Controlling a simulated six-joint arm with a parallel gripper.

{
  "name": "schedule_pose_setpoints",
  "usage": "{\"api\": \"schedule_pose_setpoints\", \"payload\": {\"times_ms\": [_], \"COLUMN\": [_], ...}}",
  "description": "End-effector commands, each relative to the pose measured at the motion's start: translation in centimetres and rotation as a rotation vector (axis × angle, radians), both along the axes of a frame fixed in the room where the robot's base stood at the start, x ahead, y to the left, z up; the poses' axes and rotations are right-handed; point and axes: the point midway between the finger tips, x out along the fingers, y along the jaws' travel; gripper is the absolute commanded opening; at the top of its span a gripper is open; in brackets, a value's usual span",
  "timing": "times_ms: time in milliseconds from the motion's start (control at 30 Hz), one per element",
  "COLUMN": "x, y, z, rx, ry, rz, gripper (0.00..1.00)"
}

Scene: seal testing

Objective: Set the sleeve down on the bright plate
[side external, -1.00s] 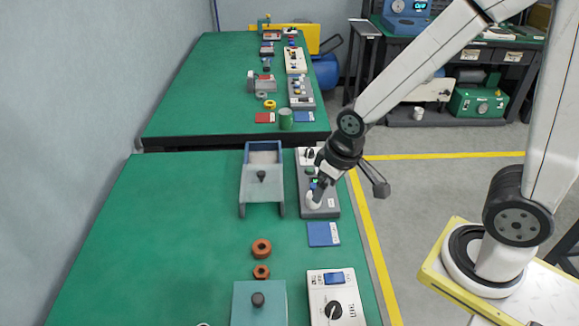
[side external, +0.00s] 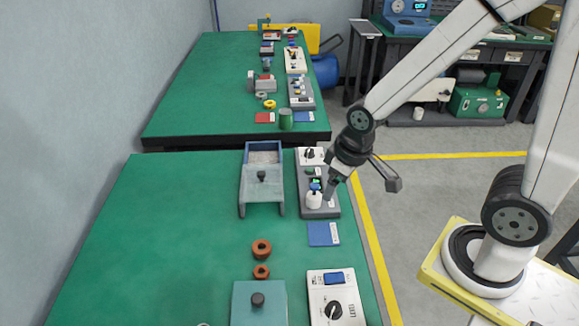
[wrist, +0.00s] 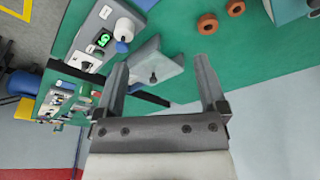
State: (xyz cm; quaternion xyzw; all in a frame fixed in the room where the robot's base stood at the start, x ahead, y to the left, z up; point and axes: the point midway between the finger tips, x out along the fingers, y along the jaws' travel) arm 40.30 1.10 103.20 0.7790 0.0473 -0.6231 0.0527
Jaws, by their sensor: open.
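The white sleeve (side external: 314,200) stands upright at the near end of a grey test unit (side external: 330,212). In the wrist view the white sleeve (wrist: 124,30) is up and left, with a blue part close by. A bright plate under it cannot be told apart clearly, as the sleeve covers that spot. My gripper (side external: 328,198) is just right of the sleeve and apart from it. In the wrist view my gripper (wrist: 161,62) has its two fingers wide apart with nothing between them.
A blue pad (side external: 323,234) lies in front of the unit. A grey tray-like fixture with a knob (side external: 262,175) stands to its left. Two brown rings (side external: 261,249), a lidded teal box (side external: 258,300) and a white dial box (side external: 334,297) are nearer. The green table's left side is clear.

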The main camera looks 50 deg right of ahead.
Motion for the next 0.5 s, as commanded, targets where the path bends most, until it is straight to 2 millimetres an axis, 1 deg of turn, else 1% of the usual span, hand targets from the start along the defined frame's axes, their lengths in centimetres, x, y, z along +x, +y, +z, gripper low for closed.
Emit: {"api": "schedule_pose_setpoints", "payload": {"times_ms": [167, 267, 500], "x": [2.1, 3.4, 5.9], "y": [2.3, 4.1, 8.8], "z": [-0.4, -0.8, -2.0], "rx": [-0.041, -0.069, -0.133], "ry": [0.018, 0.027, 0.047], "rz": [0.256, 0.437, 0.884], "gripper": [0.91, 0.91, 0.91]}}
